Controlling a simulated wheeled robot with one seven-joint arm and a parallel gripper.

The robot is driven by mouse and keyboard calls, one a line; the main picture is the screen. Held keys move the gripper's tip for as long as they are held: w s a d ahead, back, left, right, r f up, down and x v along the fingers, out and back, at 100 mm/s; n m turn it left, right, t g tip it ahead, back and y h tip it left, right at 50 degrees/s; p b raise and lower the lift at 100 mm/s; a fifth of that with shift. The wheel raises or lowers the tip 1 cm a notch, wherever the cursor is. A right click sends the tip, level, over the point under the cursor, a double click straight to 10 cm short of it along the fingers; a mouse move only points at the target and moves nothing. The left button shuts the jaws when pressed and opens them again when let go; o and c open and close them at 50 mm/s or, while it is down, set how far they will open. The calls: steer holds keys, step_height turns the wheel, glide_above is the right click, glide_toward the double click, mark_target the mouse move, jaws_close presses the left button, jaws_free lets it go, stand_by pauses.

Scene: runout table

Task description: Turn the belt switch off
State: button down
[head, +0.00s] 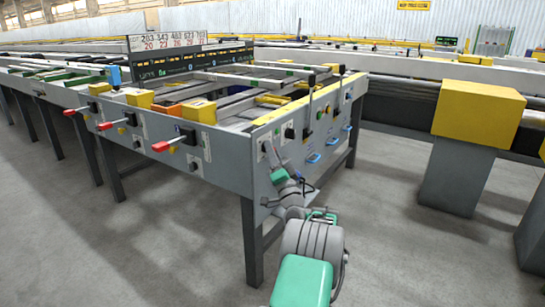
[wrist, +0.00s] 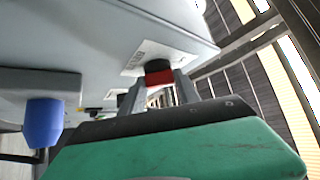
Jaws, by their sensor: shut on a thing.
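A rotary knob (wrist: 157,72), black with a red part, sits on a white label plate on the grey panel in the wrist view; it looks like the belt switch. My gripper (wrist: 160,84) has one grey finger on each side of the knob and is shut on it. In the head view my gripper (head: 269,152) is against the left part of the table's grey end panel (head: 268,190), and it hides the knob there. Which way the knob points cannot be told.
A black knob (head: 290,133) and a yellow box (head: 308,137) are to the right on the panel, with blue handles (head: 313,158) below. A blue part (wrist: 43,122) hangs left in the wrist view. Red-handled levers (head: 162,146) stick out of the left side.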

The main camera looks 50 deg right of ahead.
steer(key=shift+n, duration=0.3)
steer(key=c, duration=0.9)
jaws_free()
steer(key=v, duration=0.7)
steer(key=shift+s+a+f, duration=0.1)
steer(key=shift+s+f, duration=0.15)
steer(key=shift+f, duration=0.05)
steer(key=shift+s, duration=0.1)
